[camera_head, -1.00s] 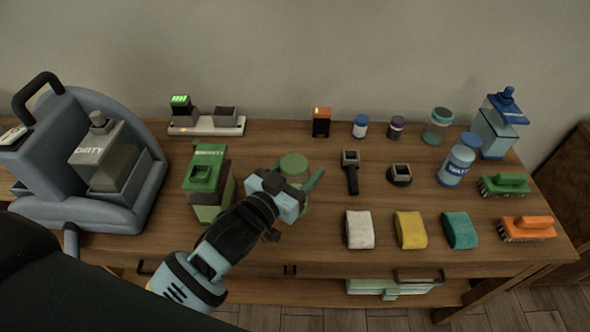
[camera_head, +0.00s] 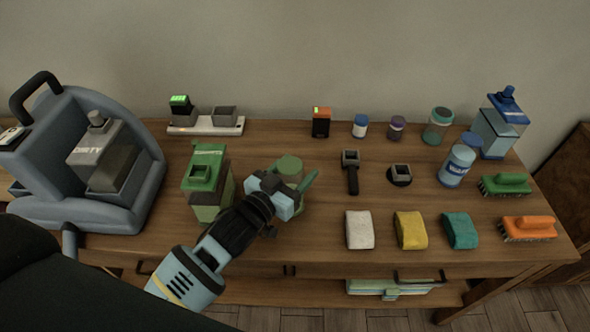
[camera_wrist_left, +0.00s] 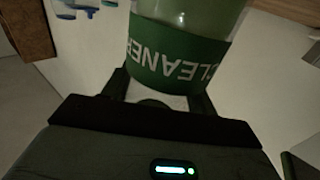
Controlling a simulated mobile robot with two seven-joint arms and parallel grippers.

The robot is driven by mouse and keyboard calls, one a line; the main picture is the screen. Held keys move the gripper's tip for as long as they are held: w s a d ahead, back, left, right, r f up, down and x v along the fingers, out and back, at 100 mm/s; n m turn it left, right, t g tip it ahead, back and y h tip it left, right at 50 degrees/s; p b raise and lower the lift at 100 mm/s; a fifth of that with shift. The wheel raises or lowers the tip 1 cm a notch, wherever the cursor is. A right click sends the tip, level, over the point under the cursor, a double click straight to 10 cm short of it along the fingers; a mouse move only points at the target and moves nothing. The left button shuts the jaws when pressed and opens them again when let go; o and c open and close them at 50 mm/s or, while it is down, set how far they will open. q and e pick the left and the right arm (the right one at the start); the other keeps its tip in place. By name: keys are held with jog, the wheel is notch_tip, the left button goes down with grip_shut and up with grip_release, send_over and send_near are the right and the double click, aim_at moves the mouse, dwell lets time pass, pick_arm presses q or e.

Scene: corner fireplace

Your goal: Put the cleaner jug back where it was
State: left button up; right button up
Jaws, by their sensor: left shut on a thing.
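The cleaner jug (camera_head: 289,166) has a green lid and a pale green body, and is mostly hidden behind my left gripper (camera_head: 285,187) in the head view. My right gripper is not in view.
On the wooden table (camera_head: 300,237), a green-topped container (camera_head: 207,180) stands left of the jug and a grey machine (camera_head: 150,190) at far left. A charger strip (camera_head: 206,126) lies behind. Black tool heads (camera_head: 351,172), sponges (camera_head: 360,230), bottles (camera_head: 456,163) and brushes (camera_head: 527,229) are to the right.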

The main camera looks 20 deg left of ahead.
pick_arm(q)
jog(key=shift+f, duration=0.15)
jog(key=o, duration=1.3)
jog(key=shift+r, duration=0.2)
jog(key=v, duration=1.2)
jog(key=shift+b, duration=0.3)
